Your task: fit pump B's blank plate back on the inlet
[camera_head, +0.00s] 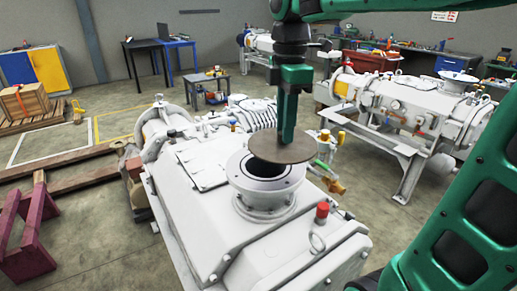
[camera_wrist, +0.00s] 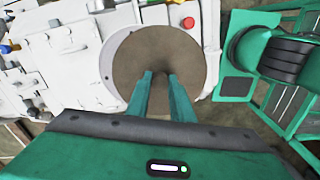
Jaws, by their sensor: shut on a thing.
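The blank plate (camera_head: 282,146) is a round, flat, brownish disc. My green gripper (camera_head: 286,138) points down and is shut on it near its middle. In the head view the plate is held above the inlet (camera_head: 262,185), a white round flange with a dark bore on top of the white pump (camera_head: 215,225). The plate sits a little to the right of and behind the bore, which shows in front of it. In the wrist view the plate (camera_wrist: 158,62) lies at the tips of my gripper (camera_wrist: 160,76) and covers most of the white flange, whose rim shows at its left.
A red-capped fitting (camera_head: 322,211) and a lifting ring (camera_head: 317,243) stand on the pump's front right. Brass and green valves (camera_head: 330,180) stick out at its right side. Another white pump (camera_head: 410,112) stands at the right. Wooden beams (camera_head: 75,185) lie on the floor at left.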

